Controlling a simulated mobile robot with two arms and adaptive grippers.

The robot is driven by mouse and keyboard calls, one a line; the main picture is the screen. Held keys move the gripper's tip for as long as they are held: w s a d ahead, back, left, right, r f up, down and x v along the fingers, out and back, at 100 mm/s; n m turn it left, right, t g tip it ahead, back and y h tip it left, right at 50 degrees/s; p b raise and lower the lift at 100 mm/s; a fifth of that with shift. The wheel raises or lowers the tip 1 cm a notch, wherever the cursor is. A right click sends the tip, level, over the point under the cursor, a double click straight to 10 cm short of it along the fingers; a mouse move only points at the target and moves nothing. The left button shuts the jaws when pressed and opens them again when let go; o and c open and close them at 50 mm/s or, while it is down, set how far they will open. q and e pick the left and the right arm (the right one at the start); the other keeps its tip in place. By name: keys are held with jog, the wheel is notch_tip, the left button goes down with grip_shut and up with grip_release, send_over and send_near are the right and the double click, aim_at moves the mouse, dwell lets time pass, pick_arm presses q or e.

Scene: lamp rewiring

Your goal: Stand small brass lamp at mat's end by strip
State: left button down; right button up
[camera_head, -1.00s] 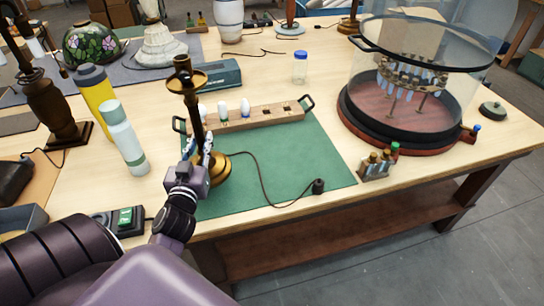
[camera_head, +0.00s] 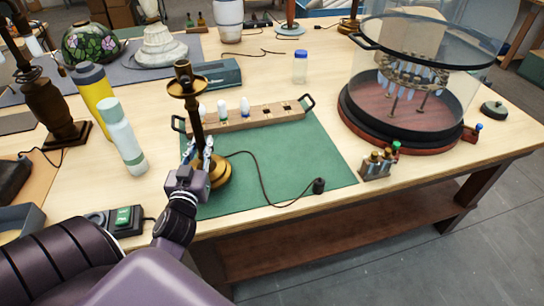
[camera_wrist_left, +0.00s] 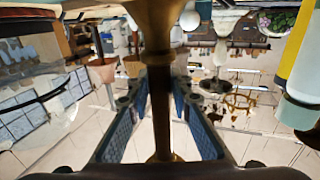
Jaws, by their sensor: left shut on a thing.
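The small brass lamp (camera_head: 195,124) is at the left end of the green mat (camera_head: 290,165), looking about upright. Its round base (camera_head: 221,174) is over the mat's left part; I cannot tell for sure whether it touches. My left gripper (camera_head: 203,160) is shut on the lamp's stem just above the base. In the left wrist view the stem (camera_wrist_left: 160,115) stands between the two fingers. The lamp's dark cord runs right across the mat to a plug (camera_head: 319,186). A dark strip with a green switch (camera_head: 123,217) lies left of the mat's near corner. My right gripper is not in view.
A wooden bulb rack (camera_head: 258,117) stands along the mat's back edge. A pale green bottle (camera_head: 122,138) and a yellow bottle (camera_head: 95,95) stand left of the lamp. A glass-walled drum (camera_head: 405,95) stands at right. The mat's middle is mostly clear.

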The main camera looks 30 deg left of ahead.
aim_at(195, 128)
pick_arm(q)
jog(key=shift+f+b, duration=1.1)
jog(key=shift+f, duration=0.15)
dwell(0.3)
jog(key=c, duration=1.7)
grip_release()
jog(key=shift+d, duration=0.1)
jog(key=shift+o, duration=0.2)
jog(key=shift+s+f, duration=0.1)
jog(key=shift+f, duration=0.3)
notch_tip(195, 128, up, 10)
jog(key=shift+r, duration=0.25)
